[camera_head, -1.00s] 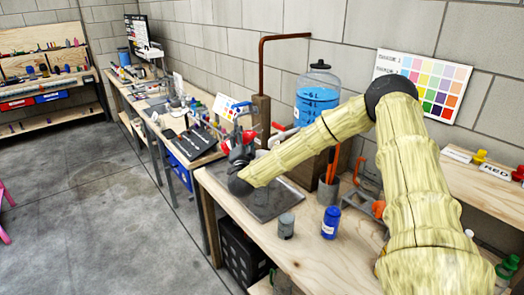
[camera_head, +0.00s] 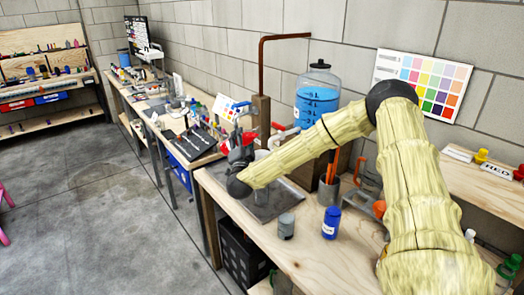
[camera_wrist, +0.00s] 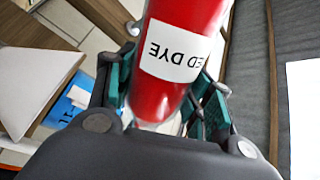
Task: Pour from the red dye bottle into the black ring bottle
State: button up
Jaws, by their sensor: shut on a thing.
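The red dye bottle (camera_wrist: 187,25) is between the teal-lined fingers of my gripper (camera_wrist: 162,88) in the wrist view. Its white label reads "ED DYE", upside down in that picture. My gripper is shut on the bottle; the bottle's far end is out of the frame. In the head view my gripper (camera_head: 240,148) is above the dark metal tray, near the upright wooden post, with red showing beside it. I cannot make out the black ring bottle with certainty. No poured liquid can be seen.
A dark tray (camera_head: 268,207) lies on the wooden bench. A grey jar (camera_head: 286,227), a blue bottle (camera_head: 331,223) and a tool cup (camera_head: 328,190) stand on the bench. A large jug of blue liquid (camera_head: 317,100) stands behind. A copper pipe (camera_head: 262,65) rises from a wooden post.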

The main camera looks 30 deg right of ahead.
jog(key=shift+a+f+m+b, duration=0.1)
jog(key=shift+f+m+b, duration=0.35)
jog(key=shift+m+b, duration=0.2)
dwell(0.7)
jog(key=shift+w+a+r+m+h+b, duration=0.15)
jog(key=shift+r+m+h+b, duration=0.4)
jog(key=shift+m, duration=0.5)
dwell(1.4)
jog(key=shift+w+a+f+m+g+b, duration=0.1)
jog(key=shift+f+m+g+b, duration=0.45)
jog(key=shift+b, duration=0.75)
dwell(1.1)
jog(key=shift+r+t, duration=0.15)
jog(key=shift+t, duration=0.1)
jog(key=shift+r+p, duration=0.35)
jog(key=shift+p, duration=0.25)
jog(key=shift+r+n+p, duration=0.4)
jog(key=shift+n+p, duration=0.15)
jog(key=shift+p, duration=0.5)
jog(key=shift+d+f+n+t+y, duration=0.25)
jog(key=shift+f+n+t+y, duration=0.1)
jog(key=shift+f+n, duration=0.65)
jog(key=shift+r+p, duration=0.25)
jog(key=shift+p, duration=0.05)
